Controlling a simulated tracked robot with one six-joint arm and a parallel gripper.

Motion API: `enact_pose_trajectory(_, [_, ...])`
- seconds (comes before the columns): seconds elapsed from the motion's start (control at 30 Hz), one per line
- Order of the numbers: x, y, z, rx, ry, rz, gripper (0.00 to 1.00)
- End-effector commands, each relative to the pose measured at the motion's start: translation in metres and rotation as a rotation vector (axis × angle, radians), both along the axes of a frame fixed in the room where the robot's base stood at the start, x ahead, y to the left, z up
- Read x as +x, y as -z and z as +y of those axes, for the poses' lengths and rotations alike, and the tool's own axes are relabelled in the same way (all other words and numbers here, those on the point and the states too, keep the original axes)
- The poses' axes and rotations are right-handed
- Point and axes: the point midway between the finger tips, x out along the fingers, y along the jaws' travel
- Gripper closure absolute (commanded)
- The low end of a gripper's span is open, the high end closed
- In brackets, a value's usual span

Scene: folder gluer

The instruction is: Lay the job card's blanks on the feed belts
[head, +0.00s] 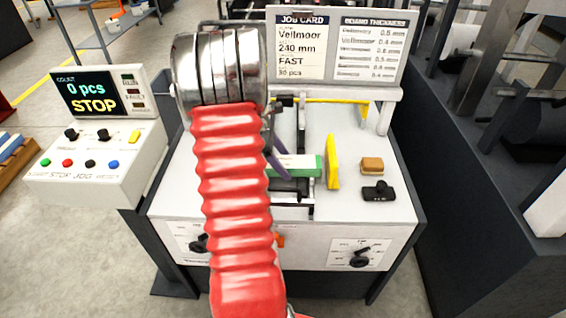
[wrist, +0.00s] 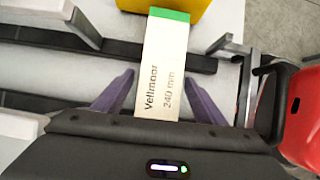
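The job card (head: 301,45) reads Vellmoor, 240 mm, FAST and 30 pcs. A white stack of blanks with a green end (head: 300,165) lies over the dark feed belts (head: 301,125) in the middle of the machine. In the wrist view the stack (wrist: 165,65) is labelled Vellmoor 240 mm and lies across the belts (wrist: 105,48). My gripper (wrist: 160,76) has its two purple fingers on either side of the stack. A narrow gap shows at the left finger, and the right fingertip is close to the stack's edge. My arm hides the left part of the table.
A yellow upright piece (head: 332,162) stands just right of the stack. A tan block (head: 372,164) and a black item (head: 377,191) lie farther right. The control panel (head: 98,92) at left shows 0 pcs and STOP. A thickness chart (head: 371,48) stands beside the card.

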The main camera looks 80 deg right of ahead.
Motion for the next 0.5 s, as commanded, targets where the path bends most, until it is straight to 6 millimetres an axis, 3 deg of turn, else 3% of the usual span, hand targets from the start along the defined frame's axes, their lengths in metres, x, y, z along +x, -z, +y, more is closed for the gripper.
enact_pose_trajectory(0.5, [0.0057,-0.0087,0.0009,0.0,-0.001,0.0,0.3])
